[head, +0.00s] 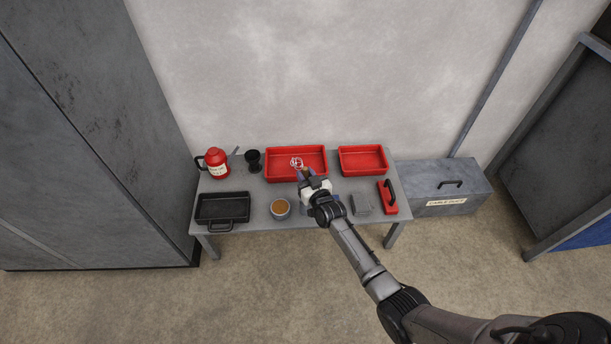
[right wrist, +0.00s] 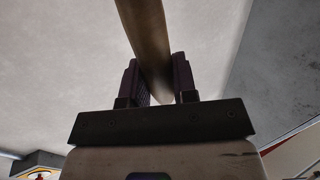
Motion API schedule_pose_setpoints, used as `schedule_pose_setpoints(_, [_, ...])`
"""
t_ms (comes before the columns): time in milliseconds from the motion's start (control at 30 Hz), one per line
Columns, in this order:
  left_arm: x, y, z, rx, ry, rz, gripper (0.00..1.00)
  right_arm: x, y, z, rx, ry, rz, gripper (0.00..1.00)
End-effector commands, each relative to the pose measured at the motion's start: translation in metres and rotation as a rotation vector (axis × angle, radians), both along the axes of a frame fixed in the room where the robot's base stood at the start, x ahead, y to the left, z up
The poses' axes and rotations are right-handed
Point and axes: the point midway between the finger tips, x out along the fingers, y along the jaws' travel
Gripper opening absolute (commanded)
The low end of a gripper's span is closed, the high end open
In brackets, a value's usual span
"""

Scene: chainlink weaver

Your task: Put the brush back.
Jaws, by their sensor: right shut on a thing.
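My right gripper (head: 305,179) is over the grey table (head: 240,215), at the front side of the larger red tray (head: 268,173). In the right wrist view its two fingers (right wrist: 158,85) are shut on a brownish, wood-like handle (right wrist: 148,35), which I take to be the brush. The handle runs up out of that picture, so its far end is hidden there. In the head view the gripper hides most of the brush, and I cannot tell whether it touches the tray. My left gripper is in neither view.
A pale coil (head: 296,161) lies in the larger tray. Around it are a smaller red tray (head: 363,160), a red jug (head: 214,162), a black cup (head: 253,159), a black pan (head: 222,207), a bowl (head: 280,208) and a red black-handled thing (head: 388,197). A grey chest (head: 445,185) stands right.

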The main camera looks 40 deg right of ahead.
Motion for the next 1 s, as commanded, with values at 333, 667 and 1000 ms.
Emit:
schedule_pose_setpoints(333, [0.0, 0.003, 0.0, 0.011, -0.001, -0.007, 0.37, 0.0, 0.0, -0.001, 0.0, 0.0, 0.0, 0.52])
schedule_pose_setpoints(667, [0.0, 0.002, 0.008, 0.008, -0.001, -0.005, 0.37, -0.009, 0.002, 0.003, -0.001, 0.001, 0.0, 0.52])
schedule_pose_setpoints(1000, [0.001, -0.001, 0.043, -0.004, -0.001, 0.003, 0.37, -0.069, 0.015, 0.006, 0.001, 0.003, 0.0, 0.52])
